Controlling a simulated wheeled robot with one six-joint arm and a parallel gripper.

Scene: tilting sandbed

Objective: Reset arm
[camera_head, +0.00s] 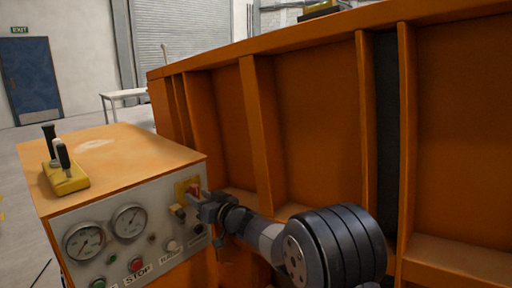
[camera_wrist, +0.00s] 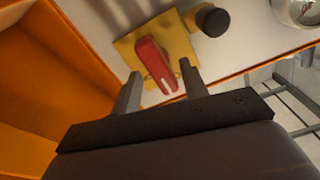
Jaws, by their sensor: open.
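My gripper (camera_wrist: 158,88) is open in the wrist view, with its two fingers apart on either side of the lower part of a red switch handle (camera_wrist: 154,66). The handle sits on a yellow plate (camera_wrist: 128,45) on the control panel. I cannot tell whether the fingers touch it. In the head view my arm reaches in from the lower right, and my gripper (camera_head: 198,203) is at the panel's right end, by the red handle (camera_head: 193,189). The gripper partly hides that corner of the panel.
The orange control box (camera_head: 125,150) carries a panel with gauges (camera_head: 85,242), a red stop button (camera_head: 136,265) and knobs. A yellow lever unit (camera_head: 65,180) stands on top. A large ribbed orange wall (camera_head: 310,130) rises close to the right and behind my arm. Grey floor lies left.

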